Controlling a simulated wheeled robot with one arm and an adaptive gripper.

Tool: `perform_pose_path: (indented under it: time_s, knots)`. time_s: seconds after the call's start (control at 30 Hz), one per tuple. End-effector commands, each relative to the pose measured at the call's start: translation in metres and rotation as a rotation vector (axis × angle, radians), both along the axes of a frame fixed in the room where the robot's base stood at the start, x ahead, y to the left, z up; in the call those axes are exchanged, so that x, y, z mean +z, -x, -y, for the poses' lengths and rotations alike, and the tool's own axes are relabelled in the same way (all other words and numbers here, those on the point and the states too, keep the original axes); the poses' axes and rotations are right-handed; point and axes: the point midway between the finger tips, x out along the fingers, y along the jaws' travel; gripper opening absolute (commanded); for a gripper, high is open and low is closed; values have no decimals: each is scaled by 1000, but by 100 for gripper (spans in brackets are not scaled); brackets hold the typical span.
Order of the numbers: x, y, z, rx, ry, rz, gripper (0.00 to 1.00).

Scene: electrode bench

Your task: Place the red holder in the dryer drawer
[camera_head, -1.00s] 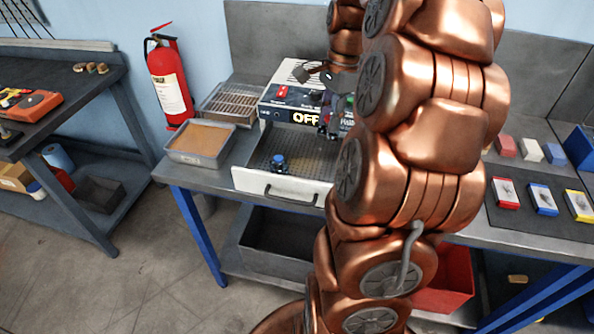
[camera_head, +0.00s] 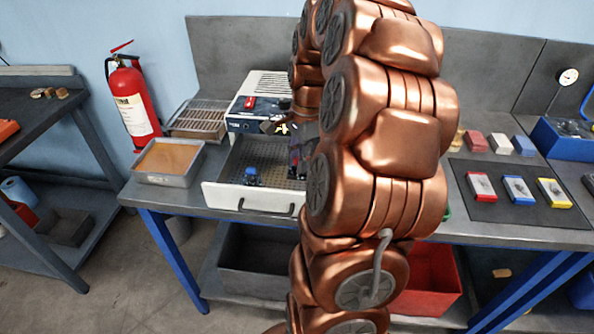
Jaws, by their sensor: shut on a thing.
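The white and blue dryer (camera_head: 240,122) stands on the bench. Its drawer (camera_head: 225,197) is pulled out, with a perforated floor. A small blue holder (camera_head: 251,177) stands in the left part of the drawer. My gripper (camera_head: 293,162) is dark and over the right side of the drawer, largely hidden by my copper arm.
Left of the drawer are a sand-coloured tray (camera_head: 168,160) and a wire rack (camera_head: 198,118). A dark mat (camera_head: 508,205) on the right holds red, blue and yellow packs. A fire extinguisher (camera_head: 132,105) hangs at the left. A red bin (camera_head: 432,283) is below.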

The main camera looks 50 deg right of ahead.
Motion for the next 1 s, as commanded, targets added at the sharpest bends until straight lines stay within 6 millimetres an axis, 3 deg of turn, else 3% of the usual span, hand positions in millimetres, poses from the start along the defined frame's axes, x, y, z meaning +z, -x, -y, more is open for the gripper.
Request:
perform_pose_path:
  time_s: [0.47,0.87,0.9,1.0]
  knots:
    - [-44,1,-1,-2,-3,-2,0]
    - [-50,0,0,-1,0,1,0]
    - [-49,0,0,-1,0,1,29]
    - [-49,0,0,0,0,1,39]
